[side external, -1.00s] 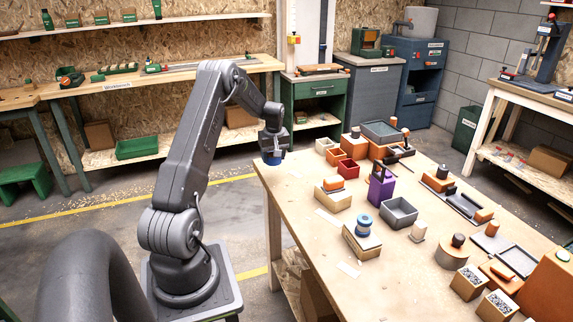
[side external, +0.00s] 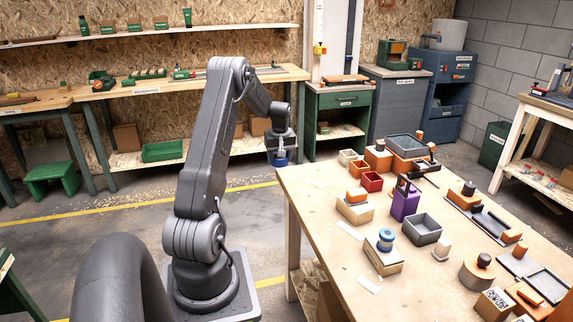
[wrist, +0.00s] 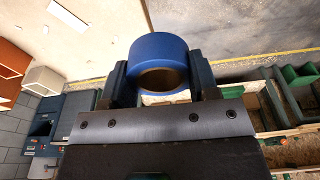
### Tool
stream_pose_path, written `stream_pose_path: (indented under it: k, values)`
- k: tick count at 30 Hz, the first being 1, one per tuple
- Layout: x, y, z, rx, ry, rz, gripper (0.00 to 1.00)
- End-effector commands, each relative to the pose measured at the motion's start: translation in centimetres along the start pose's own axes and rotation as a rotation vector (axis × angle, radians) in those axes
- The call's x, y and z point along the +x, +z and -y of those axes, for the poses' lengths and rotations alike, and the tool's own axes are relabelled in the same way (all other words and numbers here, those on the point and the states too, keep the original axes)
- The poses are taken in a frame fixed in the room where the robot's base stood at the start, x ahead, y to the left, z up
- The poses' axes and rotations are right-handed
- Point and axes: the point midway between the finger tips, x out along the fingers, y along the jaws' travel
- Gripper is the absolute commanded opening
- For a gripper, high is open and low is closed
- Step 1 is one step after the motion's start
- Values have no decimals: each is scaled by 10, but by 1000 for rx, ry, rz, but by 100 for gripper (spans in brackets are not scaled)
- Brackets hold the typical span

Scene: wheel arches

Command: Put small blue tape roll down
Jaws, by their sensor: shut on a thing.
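The small blue tape roll (wrist: 158,54) is between the two fingers of my gripper (wrist: 160,85) in the wrist view, with its round hole facing the camera. In the side view my gripper (side external: 281,158) points down beside the table's far left corner, with the blue roll (side external: 280,161) at its tips. My gripper is shut on the roll and holds it in the air.
The worktable (side external: 330,237) has a bare strip along its left edge. A purple holder (side external: 405,200), a grey bin (side external: 421,229), red bins (side external: 371,181) and several orange-topped blocks stand on it. A green drawer cabinet (side external: 339,122) is behind.

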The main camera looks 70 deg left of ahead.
Motion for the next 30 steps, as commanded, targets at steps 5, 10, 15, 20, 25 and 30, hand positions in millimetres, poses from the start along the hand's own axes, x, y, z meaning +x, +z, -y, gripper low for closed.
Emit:
stream_pose_path:
  k: [5,10,15,20,25,30]
  values:
    - [0,0,0,0,0,0,32]
    - [-2,0,0,0,1,-1,32]
    - [-22,-4,0,0,2,-5,32]
    - [-50,-8,0,1,2,-5,32]
    - [-55,8,-24,70,10,1,32]
    - [-59,33,-57,172,26,1,32]
